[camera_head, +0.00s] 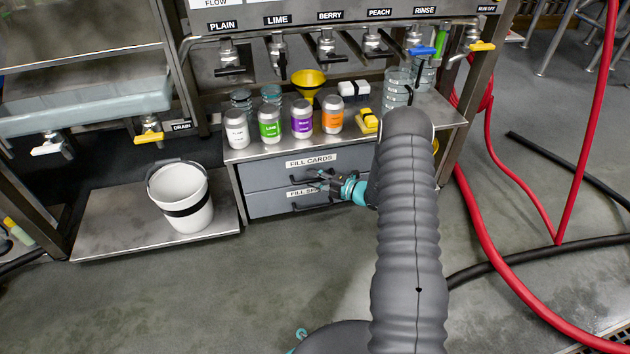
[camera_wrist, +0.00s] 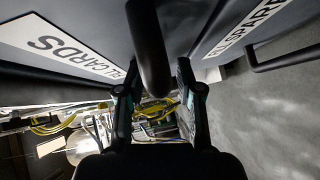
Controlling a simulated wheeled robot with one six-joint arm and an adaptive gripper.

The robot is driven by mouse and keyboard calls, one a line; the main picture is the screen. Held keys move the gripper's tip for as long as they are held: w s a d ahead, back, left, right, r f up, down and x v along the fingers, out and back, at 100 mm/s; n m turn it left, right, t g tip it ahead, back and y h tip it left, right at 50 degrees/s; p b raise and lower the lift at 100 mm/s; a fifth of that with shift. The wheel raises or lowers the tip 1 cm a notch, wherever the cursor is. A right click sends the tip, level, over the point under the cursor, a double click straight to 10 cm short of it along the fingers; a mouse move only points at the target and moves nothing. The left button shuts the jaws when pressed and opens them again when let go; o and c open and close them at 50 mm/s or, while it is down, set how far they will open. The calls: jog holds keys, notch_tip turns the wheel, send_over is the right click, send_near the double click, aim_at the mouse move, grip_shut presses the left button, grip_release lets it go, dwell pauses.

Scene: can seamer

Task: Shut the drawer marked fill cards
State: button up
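The fill cards drawer (camera_head: 270,178) is the upper grey drawer under the bottle shelf, with a white label. In the head view, I cannot tell how far out it stands. In the wrist view, its lettered front (camera_wrist: 90,25) is on the left, close to the camera. A dark bar handle (camera_wrist: 149,45) runs down between my fingers. My gripper (camera_head: 322,182) is in front of the drawers, its fingers apart on either side of that handle; I cannot tell whether they touch it. The gripper partly covers the label of the lower drawer (camera_head: 268,204).
The lower drawer's handle (camera_wrist: 285,60) shows at right in the wrist view. A white bucket (camera_head: 184,200) stands on a low metal platform at left. Bottles and a yellow funnel (camera_head: 308,82) stand on the shelf (camera_head: 262,148) above. Red hoses (camera_head: 492,238) lie at right. The front floor is clear.

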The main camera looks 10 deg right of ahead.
jog(key=shift+s+d, duration=0.1)
jog(key=v, duration=1.1)
jog(key=shift+s+d, duration=0.25)
jog(key=shift+r, duration=0.15)
